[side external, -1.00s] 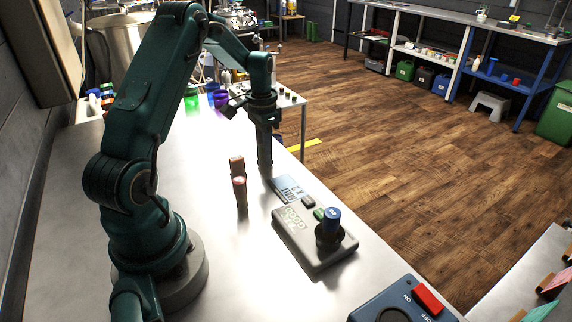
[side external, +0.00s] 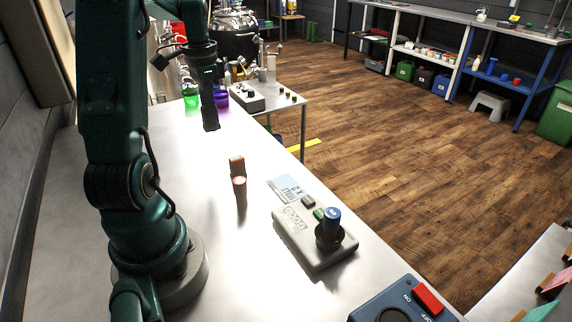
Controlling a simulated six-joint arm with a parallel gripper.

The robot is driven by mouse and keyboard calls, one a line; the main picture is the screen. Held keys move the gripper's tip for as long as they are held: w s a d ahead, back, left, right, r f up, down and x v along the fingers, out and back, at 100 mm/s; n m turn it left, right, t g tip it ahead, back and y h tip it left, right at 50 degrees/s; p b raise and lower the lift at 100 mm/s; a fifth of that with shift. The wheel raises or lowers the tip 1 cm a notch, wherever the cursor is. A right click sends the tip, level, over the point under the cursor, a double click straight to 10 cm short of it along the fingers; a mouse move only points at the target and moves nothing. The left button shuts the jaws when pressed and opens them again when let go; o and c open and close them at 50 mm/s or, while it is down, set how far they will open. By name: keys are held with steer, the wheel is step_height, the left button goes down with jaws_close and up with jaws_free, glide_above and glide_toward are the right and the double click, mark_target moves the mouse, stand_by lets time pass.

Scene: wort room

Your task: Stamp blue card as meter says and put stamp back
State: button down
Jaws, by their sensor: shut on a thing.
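The print is too small to read surely. A blue-topped knob or handle (side external: 333,217) stands upright on the box's right part, with small green and dark buttons beside it. Two brown upright pieces (side external: 238,182) stand left of the card, one close behind the other; the front one has a pinkish top. My gripper (side external: 210,119) points down over the bench, behind and left of the card. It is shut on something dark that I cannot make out.
A blue box with a red switch (side external: 428,299) is at the near right. Green and purple cups (side external: 221,99) stand behind my gripper. A side table (side external: 292,100) carries a grey box with knobs. The bench between my gripper and the brown pieces is clear.

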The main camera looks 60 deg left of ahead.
steer(key=c, duration=1.5)
jaws_free()
jaws_close()
steer(key=shift+a, duration=0.15)
steer(key=w+d+f+m, duration=0.2)
steer(key=w+d+m, duration=0.3)
steer(key=w+d, duration=0.15)
steer(key=m, duration=0.4)
glide_above(284, 181)
steer(key=f, duration=0.2)
steer(key=shift+f, duration=2.85)
steer(key=shift+f, duration=0.55)
